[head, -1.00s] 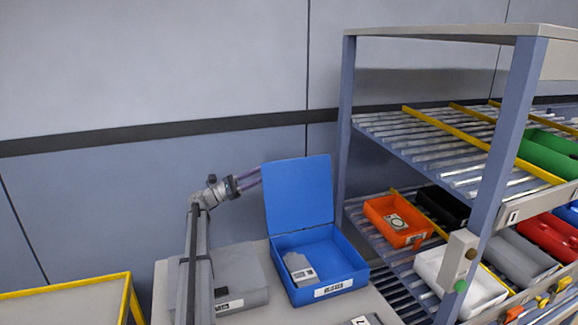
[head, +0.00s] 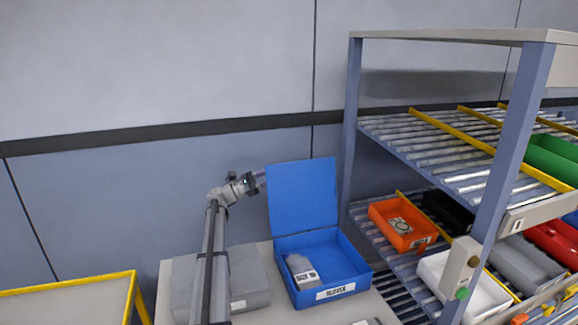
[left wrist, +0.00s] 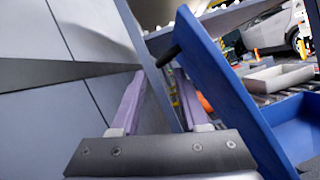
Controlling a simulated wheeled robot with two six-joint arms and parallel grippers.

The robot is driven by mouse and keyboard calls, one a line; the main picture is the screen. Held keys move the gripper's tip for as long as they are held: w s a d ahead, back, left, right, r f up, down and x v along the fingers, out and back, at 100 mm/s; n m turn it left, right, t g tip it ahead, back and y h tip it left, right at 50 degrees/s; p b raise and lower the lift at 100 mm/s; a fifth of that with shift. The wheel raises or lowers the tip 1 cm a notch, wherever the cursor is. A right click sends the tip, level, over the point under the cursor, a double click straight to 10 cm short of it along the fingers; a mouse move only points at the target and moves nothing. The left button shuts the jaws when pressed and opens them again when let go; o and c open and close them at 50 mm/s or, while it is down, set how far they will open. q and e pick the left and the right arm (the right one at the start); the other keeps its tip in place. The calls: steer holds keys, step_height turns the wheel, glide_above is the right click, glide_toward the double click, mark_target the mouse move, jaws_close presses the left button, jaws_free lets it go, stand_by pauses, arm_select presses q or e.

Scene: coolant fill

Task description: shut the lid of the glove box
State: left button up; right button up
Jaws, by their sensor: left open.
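The glove box is the open blue box (head: 355,281) on the light table, with a label on its front and a grey-white item (head: 302,270) inside. Its blue lid (head: 303,196) stands up at the back, slightly tilted. The lid also shows at the right in the left wrist view (left wrist: 225,85). My left gripper (head: 262,180) is at the lid's left edge, on its wall side, with fingertips partly hidden by the lid. In the left wrist view the purple fingers (left wrist: 158,78) are apart with nothing held between them. I cannot tell whether one touches the lid. My right gripper is out of view.
A closed grey box (head: 249,270) stands left of the blue box. A roller rack (head: 350,130) with several coloured bins, including an orange one (head: 402,238), stands close on the right. The wall is behind. A yellow-edged surface (head: 70,300) is at the lower left.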

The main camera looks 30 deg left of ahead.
mark_target(289, 167)
arm_select(q)
steer(key=p+x, duration=0.1)
steer(key=x, duration=0.3)
steer(key=shift+w+d+r, duration=0.15)
steer(key=shift+d, duration=0.05)
jaws_close()
steer(key=shift+a+r, duration=0.1)
steer(key=shift+a, duration=0.05)
stand_by(1.1)
